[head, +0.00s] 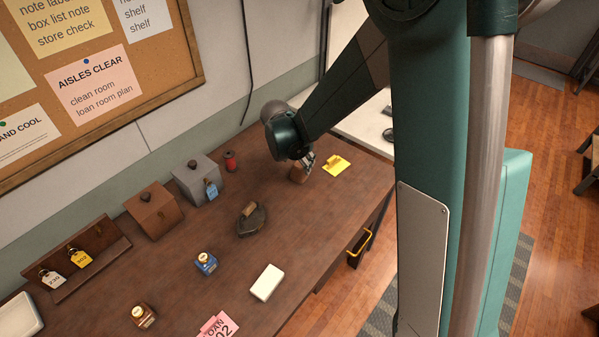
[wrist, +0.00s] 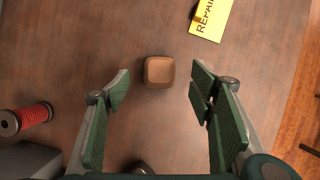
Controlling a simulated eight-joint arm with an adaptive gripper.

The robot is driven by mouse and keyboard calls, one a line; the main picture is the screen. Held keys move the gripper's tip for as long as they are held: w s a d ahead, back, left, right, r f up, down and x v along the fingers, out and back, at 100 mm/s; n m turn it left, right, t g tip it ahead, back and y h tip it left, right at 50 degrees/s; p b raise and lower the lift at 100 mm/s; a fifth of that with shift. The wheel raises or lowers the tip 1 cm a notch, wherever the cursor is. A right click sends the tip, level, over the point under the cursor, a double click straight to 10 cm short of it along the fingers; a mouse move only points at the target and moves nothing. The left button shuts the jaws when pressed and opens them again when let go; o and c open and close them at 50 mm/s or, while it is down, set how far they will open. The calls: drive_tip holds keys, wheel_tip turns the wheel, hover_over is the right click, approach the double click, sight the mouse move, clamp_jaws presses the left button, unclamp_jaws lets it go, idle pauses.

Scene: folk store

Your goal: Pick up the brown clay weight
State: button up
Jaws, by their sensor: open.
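The brown clay weight (wrist: 159,71) is a small rounded block on the wooden table, seen from above in the wrist view. It lies between the fingertip lines of my gripper (wrist: 158,88), a little beyond the tips. My gripper is open, with clear gaps on both sides of the weight, and does not appear to touch it. In the head view my gripper (head: 305,163) is low over the far right part of the table, and the weight (head: 298,175) shows partly hidden beneath it.
A yellow note (head: 337,165) lies right of the weight. A red spool (head: 230,161) and a grey box (head: 196,180) stand to the left. A dark iron (head: 251,220) sits nearer. The table's right edge is close; bare table surrounds the weight.

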sight(299, 165)
drive_tip(key=shift+d+f, duration=0.1)
drive_tip(key=shift+f, duration=0.15)
drive_tip(key=shift+w+f, duration=0.1)
drive_tip(key=shift+f, duration=0.05)
drive_tip(key=shift+x, duration=2.45)
drive_tip(key=c, duration=1.2)
drive_tip(key=shift+o, duration=0.2)
drive_tip(key=shift+r, duration=5)
